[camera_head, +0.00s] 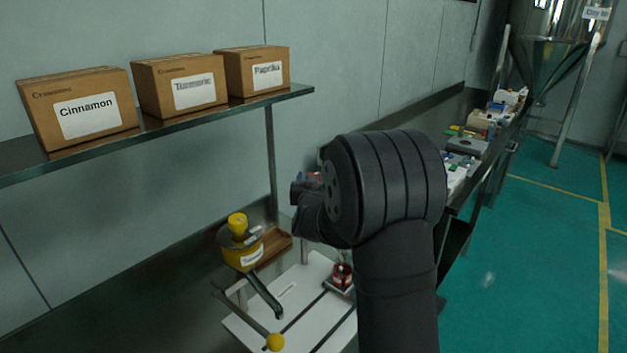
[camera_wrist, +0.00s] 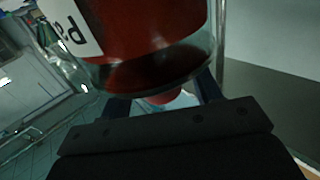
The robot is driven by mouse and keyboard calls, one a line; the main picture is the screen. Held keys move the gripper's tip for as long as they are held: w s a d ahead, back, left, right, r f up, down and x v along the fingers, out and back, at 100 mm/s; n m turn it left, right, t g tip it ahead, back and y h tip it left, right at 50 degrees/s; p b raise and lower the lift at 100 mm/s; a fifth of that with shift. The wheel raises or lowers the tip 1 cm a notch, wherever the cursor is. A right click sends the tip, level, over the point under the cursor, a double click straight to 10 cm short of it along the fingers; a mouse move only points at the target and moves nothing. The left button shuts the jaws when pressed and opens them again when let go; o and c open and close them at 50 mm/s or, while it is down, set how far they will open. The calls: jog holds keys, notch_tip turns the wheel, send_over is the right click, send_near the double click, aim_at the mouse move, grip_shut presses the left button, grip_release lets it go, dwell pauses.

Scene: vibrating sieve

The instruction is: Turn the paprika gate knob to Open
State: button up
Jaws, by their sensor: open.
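In the wrist view a clear vessel (camera_wrist: 150,70) of red powder, with a white label starting "Pa", fills the top just beyond my gripper (camera_wrist: 162,94). My gripper is open, with a dark finger on each side. A small reddish piece (camera_wrist: 160,98) shows between the fingers below the vessel; I cannot tell whether it is the gate knob or whether the fingers touch it. No Open marking is readable. In the head view my arm hides the gripper and most of the paprika vessel; only a small red and blue patch (camera_head: 312,178) shows beside the wrist.
A yellow dispenser (camera_head: 243,252) and a lever with a yellow ball (camera_head: 275,342) stand left of my arm. A red-filled container (camera_head: 342,275) sits on the white base (camera_head: 290,285). Boxes labelled Cinnamon (camera_head: 85,115), Turmeric (camera_head: 190,92) and Paprika (camera_head: 266,75) line the shelf.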

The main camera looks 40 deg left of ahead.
jog(key=c, duration=1)
jog(key=shift+o, duration=0.2)
jog(key=shift+n+g+y, duration=0.8)
jog(key=shift+y, duration=0.2)
jog(key=o, duration=1)
jog(key=shift+c, duration=0.2)
jog(key=v, duration=1.7)
jog(key=shift+s+d+r, duration=0.1)
